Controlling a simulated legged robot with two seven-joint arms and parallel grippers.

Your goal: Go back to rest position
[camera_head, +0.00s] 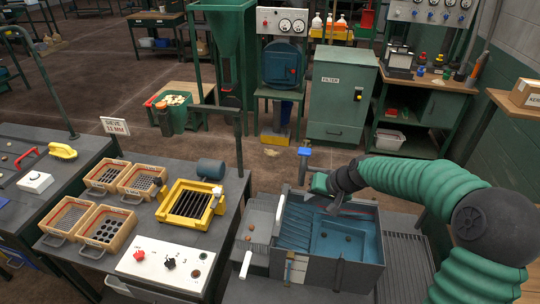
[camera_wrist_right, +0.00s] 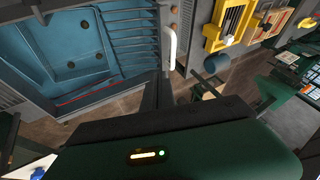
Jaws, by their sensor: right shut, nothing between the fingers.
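My right arm, in a green ribbed sleeve, comes in from the right of the head view. My right gripper (camera_head: 337,203) is shut and empty, above the far part of a blue-lined basin (camera_head: 335,238). In the right wrist view, the dark fingers of my right gripper (camera_wrist_right: 165,92) point up beside the basin's white handle (camera_wrist_right: 169,38). The blue basin (camera_wrist_right: 95,45) fills the upper left there, with a few small brown lumps inside. The gripper appears apart from the basin. My left gripper is not in view.
A bench to the left holds a yellow-framed sieve (camera_head: 188,205), several wooden sieve boxes (camera_head: 104,229) and a white control panel (camera_head: 166,262). A blue-topped post (camera_head: 304,153) stands near my right wrist. A green filter cabinet (camera_head: 341,95) stands behind. Brown floor lies between.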

